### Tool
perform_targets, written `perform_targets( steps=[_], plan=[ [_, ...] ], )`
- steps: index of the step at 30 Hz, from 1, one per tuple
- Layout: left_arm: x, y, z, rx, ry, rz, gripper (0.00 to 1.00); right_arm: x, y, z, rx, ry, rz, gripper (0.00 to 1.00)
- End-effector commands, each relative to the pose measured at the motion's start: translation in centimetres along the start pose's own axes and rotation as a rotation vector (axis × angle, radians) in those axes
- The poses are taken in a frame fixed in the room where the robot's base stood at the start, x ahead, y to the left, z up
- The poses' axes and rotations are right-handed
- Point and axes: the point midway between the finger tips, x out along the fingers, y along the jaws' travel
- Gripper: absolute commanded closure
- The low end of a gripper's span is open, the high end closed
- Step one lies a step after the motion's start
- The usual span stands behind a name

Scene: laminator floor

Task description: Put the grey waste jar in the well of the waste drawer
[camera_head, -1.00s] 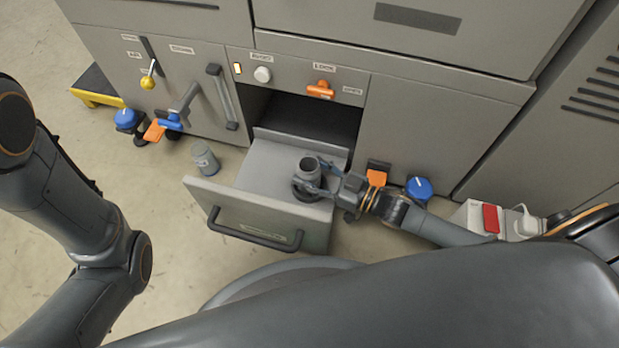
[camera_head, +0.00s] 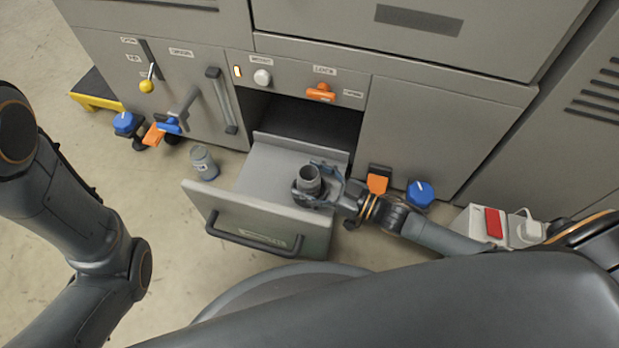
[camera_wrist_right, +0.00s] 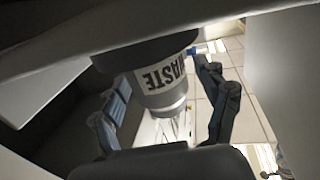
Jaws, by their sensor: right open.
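The grey waste jar (camera_head: 309,180) is upright at the right part of the pulled-out waste drawer (camera_head: 262,168). Its lower part sits within a dark round collar on the drawer; how deep it sits is hidden. My right gripper (camera_head: 324,184) is open, with its fingers on either side of the jar, reaching in from the right. In the right wrist view the jar (camera_wrist_right: 163,75) shows its WASTE label between the open fingers (camera_wrist_right: 165,115). I cannot tell whether a finger still touches it. My left arm shows at the left, but its gripper is out of view.
The drawer front has a dark handle (camera_head: 250,242). Blue knobs and orange levers (camera_head: 377,180) stick out near the cabinet's foot. A white box with a red panel (camera_head: 492,224) is at the right.

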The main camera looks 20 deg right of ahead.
Motion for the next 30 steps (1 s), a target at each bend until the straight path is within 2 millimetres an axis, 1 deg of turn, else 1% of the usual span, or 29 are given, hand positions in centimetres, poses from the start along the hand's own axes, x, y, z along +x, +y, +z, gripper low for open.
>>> perform_targets(
  steps=[1, 6, 9, 13, 18, 30],
  plan=[
    [0.6, -0.1, 0.2, 0.000, -0.001, 0.000, 0.24, -0.7, 0.0, -0.2, 0.001, -0.005, 0.001, 0.25],
    [2.3, -0.5, 0.8, 0.000, -0.001, 0.000, 0.24, -3.7, 0.0, -0.3, 0.003, -0.007, 0.002, 0.25],
    [3.0, -0.6, 1.1, 0.000, -0.001, 0.000, 0.24, -5.3, 0.0, -0.3, 0.001, -0.006, 0.001, 0.25],
    [3.5, -0.8, 1.3, 0.001, -0.001, 0.000, 0.24, -6.8, 0.0, -0.1, 0.001, -0.005, 0.001, 0.25],
    [3.6, -0.8, 1.3, 0.001, -0.001, 0.000, 0.24, -7.5, 0.0, 0.0, 0.000, -0.002, 0.001, 0.25],
    [3.6, -0.8, 1.3, 0.001, -0.002, 0.000, 0.24, -7.4, 0.0, 0.1, 0.000, -0.002, 0.000, 0.25]
  ],
)
